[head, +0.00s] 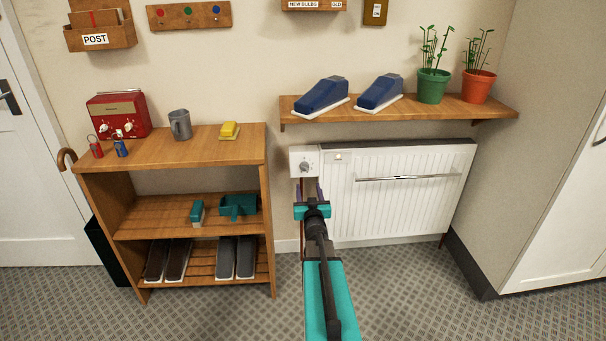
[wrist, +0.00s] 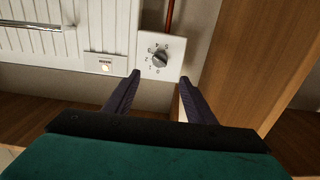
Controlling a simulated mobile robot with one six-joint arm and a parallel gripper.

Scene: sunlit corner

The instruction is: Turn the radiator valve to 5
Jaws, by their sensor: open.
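The radiator valve (head: 305,164) is a grey round knob on a white square plate at the left end of the white radiator (head: 400,205). In the wrist view the valve knob (wrist: 160,58) shows with small dark marks around it on the plate. Its exact setting is too small to read surely. My gripper (head: 308,190) is open and empty just below the valve in the head view. In the wrist view the two dark fingers of my gripper (wrist: 160,88) point towards the plate, apart from the knob.
A wooden shelf unit (head: 268,190) stands close on the left of the valve. A wooden wall shelf (head: 400,111) with blue shoe-like items and two plants runs above the radiator. A small white panel (wrist: 105,64) sits on the radiator beside the valve. The floor in front is clear.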

